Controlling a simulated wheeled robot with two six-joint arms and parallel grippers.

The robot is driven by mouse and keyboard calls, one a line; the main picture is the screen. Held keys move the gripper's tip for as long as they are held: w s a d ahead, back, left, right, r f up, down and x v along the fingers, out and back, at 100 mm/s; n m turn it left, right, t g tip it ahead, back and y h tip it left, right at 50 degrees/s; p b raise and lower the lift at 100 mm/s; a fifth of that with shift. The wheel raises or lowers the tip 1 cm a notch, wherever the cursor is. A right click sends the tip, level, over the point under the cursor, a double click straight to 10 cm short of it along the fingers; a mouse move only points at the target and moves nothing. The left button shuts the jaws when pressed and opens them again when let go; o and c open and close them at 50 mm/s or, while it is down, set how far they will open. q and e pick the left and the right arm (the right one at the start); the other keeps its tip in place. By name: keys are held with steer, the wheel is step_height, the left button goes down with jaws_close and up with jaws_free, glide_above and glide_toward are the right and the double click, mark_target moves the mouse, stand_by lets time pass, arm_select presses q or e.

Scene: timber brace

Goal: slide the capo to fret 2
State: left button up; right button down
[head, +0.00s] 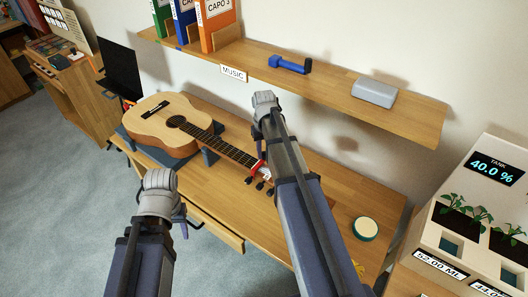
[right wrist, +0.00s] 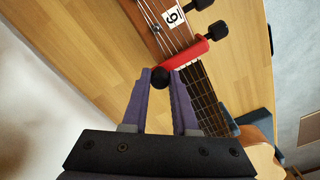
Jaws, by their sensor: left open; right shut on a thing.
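The guitar (head: 172,122) lies on a dark stand on the wooden bench, its neck pointing to the lower right. The red capo (head: 258,166) sits across the neck close to the headstock; in the right wrist view its red bar (right wrist: 187,53) crosses the strings. My right gripper (right wrist: 161,74) is shut on the capo's dark round end, at the neck's edge. In the head view my right arm hides most of that gripper. My left gripper (head: 182,216) is open and empty, in front of the bench and apart from the guitar. Fret numbers are not readable.
A shelf (head: 335,92) above the bench holds binders (head: 216,24), a blue object (head: 290,64) and a grey box (head: 374,92). A round green-rimmed item (head: 365,229) lies on the bench's right. A planter tank (head: 485,215) stands at far right.

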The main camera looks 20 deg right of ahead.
steer(key=w+a, duration=0.3)
steer(key=w, duration=0.3)
steer(key=shift+a, duration=0.25)
steer(key=c, duration=0.7)
jaws_free()
steer(key=shift+r, duration=0.1)
step_height(320, 180, up, 8)
steer(key=p, duration=0.8)
steer(key=shift+f, duration=0.2)
